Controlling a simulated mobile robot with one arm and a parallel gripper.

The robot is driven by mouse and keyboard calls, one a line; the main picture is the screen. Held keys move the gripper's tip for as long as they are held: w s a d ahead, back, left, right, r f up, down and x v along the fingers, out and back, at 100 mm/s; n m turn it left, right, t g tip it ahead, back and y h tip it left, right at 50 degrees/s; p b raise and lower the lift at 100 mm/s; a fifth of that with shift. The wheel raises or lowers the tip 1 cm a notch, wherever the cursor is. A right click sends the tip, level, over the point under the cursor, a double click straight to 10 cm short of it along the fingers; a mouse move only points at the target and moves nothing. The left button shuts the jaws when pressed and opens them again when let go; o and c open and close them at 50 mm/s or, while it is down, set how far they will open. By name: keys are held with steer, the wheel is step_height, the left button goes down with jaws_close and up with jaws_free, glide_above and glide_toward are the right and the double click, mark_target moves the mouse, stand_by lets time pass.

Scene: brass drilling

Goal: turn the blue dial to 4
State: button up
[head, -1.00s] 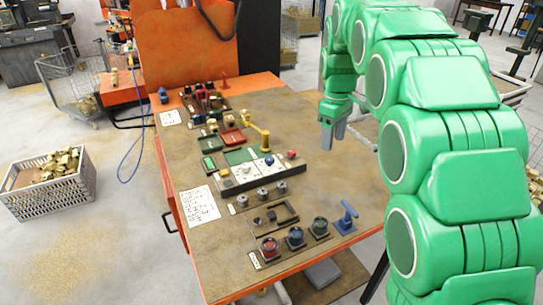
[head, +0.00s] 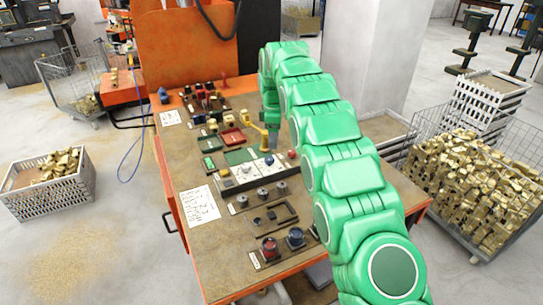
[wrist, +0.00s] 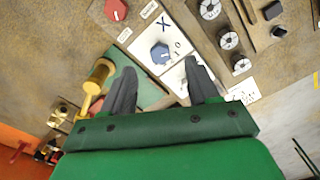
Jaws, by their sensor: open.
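The blue dial (wrist: 160,54) sits on a white plate (wrist: 146,42) marked with an X and small digits in the wrist view. In the head view the blue dial (head: 269,160) is small, on the panel strip near the table's middle. I cannot read which number it points to. My gripper (wrist: 160,67) is open and empty in the wrist view, its two dark fingers spread below the dial in the picture and apart from it.
A yellow lever (wrist: 100,76) stands close to my left finger. A red knob (wrist: 116,10) and several round grey knobs (wrist: 229,40) flank the dial. Red (head: 270,248) and blue (head: 296,237) round controls are at the table's near side. A wire cart of brass parts (head: 470,180) stands at right.

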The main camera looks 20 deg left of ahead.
mark_target(272, 158)
steer(key=shift+a+f, duration=0.3)
steer(key=shift+a, duration=0.15)
steer(key=shift+f, duration=3.9)
steer(key=shift+c, duration=0.2)
steer(key=c, duration=1)
